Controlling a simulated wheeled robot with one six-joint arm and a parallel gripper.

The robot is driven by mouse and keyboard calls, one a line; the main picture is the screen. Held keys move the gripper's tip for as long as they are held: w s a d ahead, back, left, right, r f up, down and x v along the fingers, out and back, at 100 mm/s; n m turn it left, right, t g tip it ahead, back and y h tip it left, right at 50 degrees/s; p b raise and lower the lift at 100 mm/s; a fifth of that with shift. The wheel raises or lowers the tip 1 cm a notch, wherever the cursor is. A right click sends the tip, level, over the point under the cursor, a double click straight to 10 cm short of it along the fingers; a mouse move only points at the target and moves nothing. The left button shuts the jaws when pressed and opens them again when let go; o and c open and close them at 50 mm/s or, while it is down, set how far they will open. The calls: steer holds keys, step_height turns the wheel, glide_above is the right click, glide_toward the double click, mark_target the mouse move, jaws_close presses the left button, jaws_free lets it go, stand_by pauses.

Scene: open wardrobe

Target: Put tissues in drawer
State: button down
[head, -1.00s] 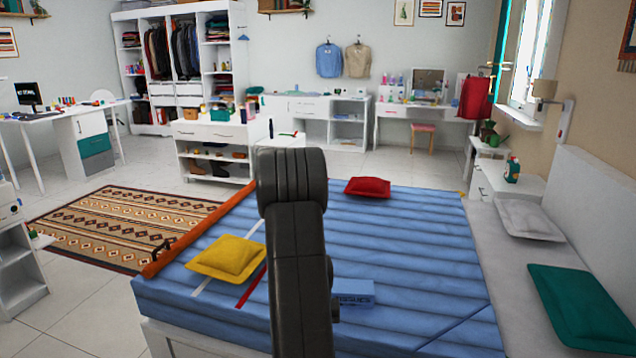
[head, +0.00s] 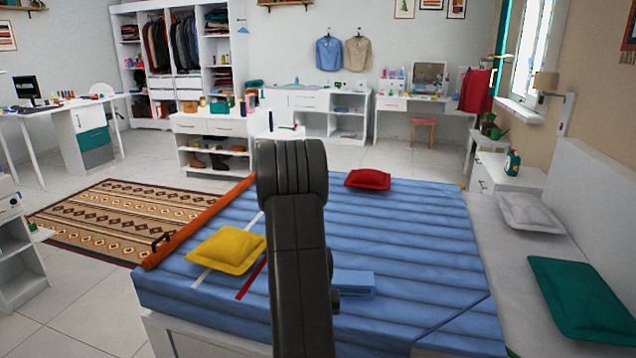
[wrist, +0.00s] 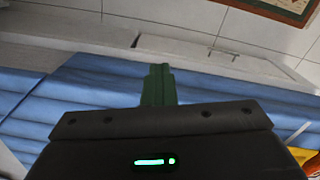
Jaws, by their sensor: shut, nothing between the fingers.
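A light blue box (head: 354,281), which looks like the tissues, lies on the blue striped bed (head: 420,245), just right of my arm in the head view. My arm hides part of it. My gripper is hidden behind the arm in the head view. In the wrist view my gripper (wrist: 158,85) shows as dark green fingers, shut and empty, over the blue bed cover. I cannot make out the box there. Drawer fronts show on the white bedside cabinet (head: 484,185) and the white low cabinet (head: 212,127); they look shut.
A yellow cushion (head: 227,250) and a red cushion (head: 367,179) lie on the bed. An orange roll (head: 200,225) runs along its left edge. A patterned rug (head: 120,220) and open floor lie left of the bed. A green bottle (head: 512,163) stands on the bedside cabinet.

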step_height(320, 180, down, 10)
steer(key=w+b, duration=0.2)
steer(key=b, duration=1.6)
steer(key=s+d+r+m, duration=0.1)
steer(key=d+r+m, duration=0.1)
steer(key=d+m, duration=0.3)
steer(key=s+d+r+m, duration=0.2)
steer(key=d+m, duration=0.3)
steer(key=m, duration=0.3)
steer(key=shift+s+d+m, duration=0.3)
steer(key=shift+d+m, duration=0.05)
steer(key=shift+m, duration=0.05)
steer(key=shift+r, duration=0.1)
